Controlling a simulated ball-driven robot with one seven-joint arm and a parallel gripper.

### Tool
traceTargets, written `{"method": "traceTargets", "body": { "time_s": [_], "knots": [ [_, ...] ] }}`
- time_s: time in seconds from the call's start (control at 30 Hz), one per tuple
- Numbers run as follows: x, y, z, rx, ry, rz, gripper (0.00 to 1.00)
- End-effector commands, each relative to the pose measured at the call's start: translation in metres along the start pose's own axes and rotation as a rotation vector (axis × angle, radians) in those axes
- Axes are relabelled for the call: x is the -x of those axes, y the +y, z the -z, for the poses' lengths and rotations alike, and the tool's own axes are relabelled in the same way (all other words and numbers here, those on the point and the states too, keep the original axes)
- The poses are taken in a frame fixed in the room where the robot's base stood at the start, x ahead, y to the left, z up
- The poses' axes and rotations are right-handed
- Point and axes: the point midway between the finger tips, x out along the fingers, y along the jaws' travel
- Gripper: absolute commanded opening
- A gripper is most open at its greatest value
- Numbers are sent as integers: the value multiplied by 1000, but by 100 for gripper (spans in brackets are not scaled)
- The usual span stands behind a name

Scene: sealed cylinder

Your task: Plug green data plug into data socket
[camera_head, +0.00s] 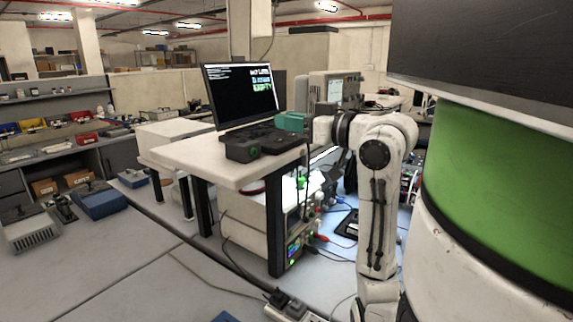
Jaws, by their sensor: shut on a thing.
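My gripper (305,124) is at the end of my white arm, over the right part of the white table (185,156). It is shut on the green data plug (289,121), a teal-green block at its left side. The fingers are small and hard to make out. A black box (242,149) with a small green round spot on its front sits at the table's front edge, left of and below the plug. It may hold the data socket, but I cannot tell for sure. The plug appears apart from this box.
A dark flat device (275,141) lies between the box and my gripper. A black monitor (238,94) with text stands behind. A dark cable hangs at the table's right edge. A large green and white cylinder (489,190) fills the right side.

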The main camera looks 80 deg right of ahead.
Motion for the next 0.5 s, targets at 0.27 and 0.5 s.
{"method": "traceTargets", "body": {
  "time_s": [0.27,0.5],
  "knots": [
    [0,0,-27,0,0,1,0],
    [0,0,-61,0,0,1,0]
  ]
}}
